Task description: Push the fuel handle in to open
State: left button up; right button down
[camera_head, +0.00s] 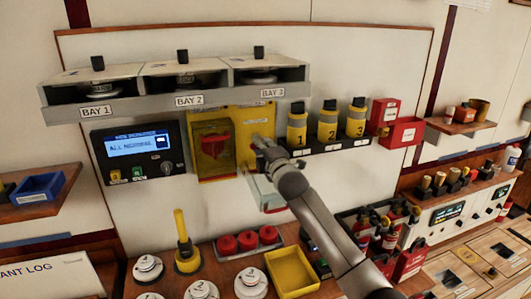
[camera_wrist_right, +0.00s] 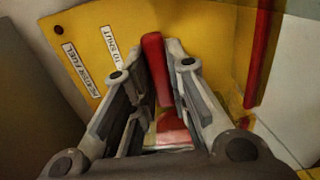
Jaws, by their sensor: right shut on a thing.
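The fuel handle is a red bar (camera_wrist_right: 154,58) in the right wrist view, standing out from a yellow panel (camera_wrist_right: 95,40). White labels on that panel read partly "FUEL" and "TO SHUT". My right gripper (camera_head: 261,144) is at the yellow panel (camera_head: 242,120), right of the covered red control. Its two fingers are closed on either side of the red handle. In the head view the gripper hides the handle, and I cannot tell how far in it sits. My left gripper is not in view.
A yellow box with a clear cover (camera_head: 213,150) is just left of my right gripper. Numbered yellow cylinders (camera_head: 327,122) stand on a rack to the right. A clear flap or tray (camera_head: 266,192) hangs below. A second red bar (camera_wrist_right: 258,55) is right of the fingers.

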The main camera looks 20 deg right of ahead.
jog(key=shift+w+f, duration=0.1)
jog(key=shift+w, duration=0.8)
jog(key=shift+r, duration=0.2)
jog(key=c, duration=1.8)
grip_release()
jog(key=o, duration=0.4)
jog(key=shift+w+f, duration=0.15)
jog(key=shift+w, duration=0.05)
jog(key=shift+s, duration=0.7)
jog(key=s, duration=1)
jog(key=shift+s+d, duration=0.2)
jog(key=shift+s, duration=0.15)
